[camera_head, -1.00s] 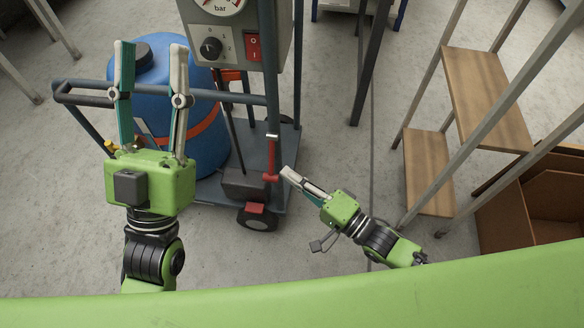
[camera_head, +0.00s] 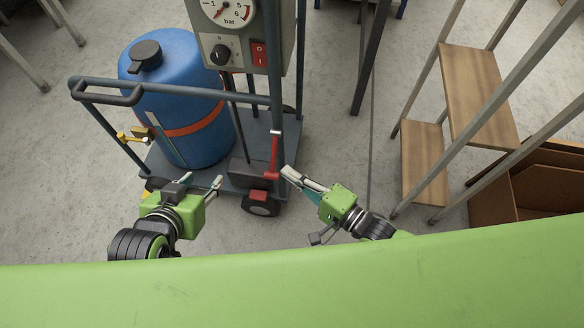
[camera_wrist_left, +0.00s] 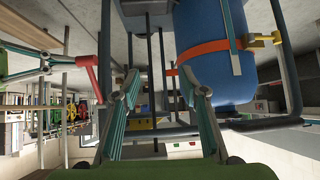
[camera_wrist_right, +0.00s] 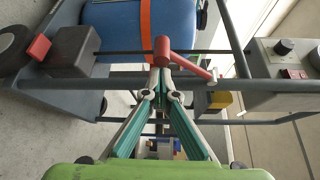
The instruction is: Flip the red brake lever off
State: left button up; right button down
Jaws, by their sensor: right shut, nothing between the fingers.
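The red brake lever (camera_head: 274,158) hangs down along a post of the blue-grey cart. In the right wrist view the lever (camera_wrist_right: 190,64) shows as a thick red knob end and a slanting red arm. My right gripper (camera_head: 288,173) is shut and empty, with its tips just right of the lever's lower end. In the right wrist view its tips (camera_wrist_right: 163,70) are at the knob; I cannot tell whether they touch. The left wrist view also shows the lever (camera_wrist_left: 90,75). My left gripper (camera_head: 203,181) is open and empty, low in front of the cart.
The cart carries a blue drum (camera_head: 185,100) with an orange strap and a control box (camera_head: 240,45) with gauge, knob and red switch. A red pedal (camera_head: 253,195) sits above the near wheel. A wooden-shelved rack (camera_head: 478,90) and brown box (camera_head: 515,190) stand right. Floor between is clear.

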aim_at(273, 171)
pick_arm(q)
jog(key=s+a+f+g+y+p, duration=0.1)
jog(key=s+a+f+g+p, duration=0.15)
jog(key=s, duration=0.35)
jog(key=s+a+f+g+y+p, duration=0.1)
jog(key=s+g+p, duration=0.1)
jog(key=s+g, duration=0.3)
pick_arm(e)
jog(key=s+r+m+g+p, duration=0.1)
jog(key=s+r+m+p, duration=0.1)
jog(key=r+m, duration=0.1)
jog(key=shift+s+a+g+h, duration=0.3)
jog(key=shift+a+g+h, duration=0.1)
pick_arm(q)
notch_tip(273, 171, down, 19)
jog(key=s+p, duration=0.2)
jog(key=shift+r+p, duration=0.15)
jog(key=shift+p, duration=0.25)
pick_arm(e)
jog(key=shift+s+a+r+m+g, duration=0.15)
jog(key=shift+s+r+m+g, duration=0.2)
jog(key=shift+s+r, duration=0.3)
jog(key=shift+w+r, duration=0.1)
jog(key=shift+r, duration=0.05)
